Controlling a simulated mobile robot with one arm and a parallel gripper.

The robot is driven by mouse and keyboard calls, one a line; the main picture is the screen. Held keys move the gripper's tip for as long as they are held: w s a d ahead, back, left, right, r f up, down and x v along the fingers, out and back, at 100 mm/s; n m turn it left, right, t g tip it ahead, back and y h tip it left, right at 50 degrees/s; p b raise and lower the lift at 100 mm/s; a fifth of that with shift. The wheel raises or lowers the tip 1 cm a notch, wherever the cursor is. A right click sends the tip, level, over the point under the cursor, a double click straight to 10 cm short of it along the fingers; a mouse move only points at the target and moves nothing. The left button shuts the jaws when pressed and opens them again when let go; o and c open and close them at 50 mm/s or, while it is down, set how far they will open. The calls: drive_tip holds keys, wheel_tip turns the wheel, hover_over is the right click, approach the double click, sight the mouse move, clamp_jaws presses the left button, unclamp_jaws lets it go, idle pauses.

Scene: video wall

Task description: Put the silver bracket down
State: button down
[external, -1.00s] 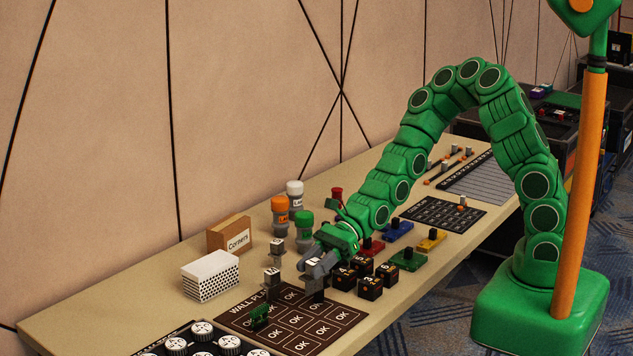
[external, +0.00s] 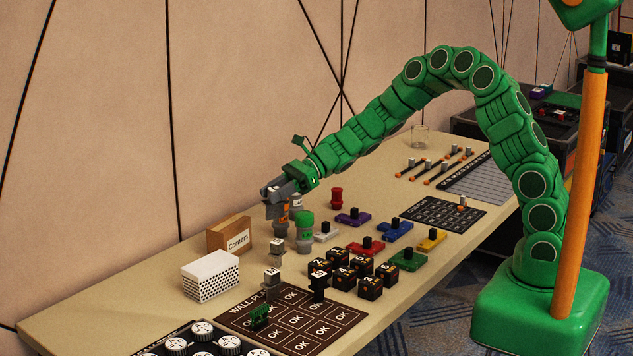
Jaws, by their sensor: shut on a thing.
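My gripper (external: 277,200) is up at the left end of my arm, in front of and over the orange-capped bottle (external: 284,215). It is shut on a small grey piece, the silver bracket (external: 273,211), which hangs under the jaws. The piece blends with the grey fingers, so its outline is hard to make out. Only part of the orange cap shows behind it. Whether the piece touches the bottle cannot be told.
A green-capped bottle (external: 304,232) stands right beside the gripper. Grey upright pieces (external: 276,252) stand in front. The Corners box (external: 230,236) and a white patterned box (external: 210,277) are to the left. Black numbered cubes (external: 370,287) and coloured blocks fill the middle. Bare tabletop lies behind them.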

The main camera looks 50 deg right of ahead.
drive_tip(key=w+d+r, duration=0.5)
drive_tip(key=w+r, duration=0.1)
hover_over(228, 222)
wheel_tip(228, 222, down, 10)
drive_tip(key=shift+s+r, duration=0.15)
drive_tip(key=shift+s, duration=0.1)
idle(0.4)
drive_tip(key=shift+w, duration=0.1)
drive_tip(key=shift+f, duration=1.7)
drive_tip(key=shift+f+h, duration=0.15)
drive_tip(key=shift+h, duration=0.15)
drive_tip(key=c, duration=0.7)
unclamp_jaws()
drive_tip(key=shift+c, duration=0.2)
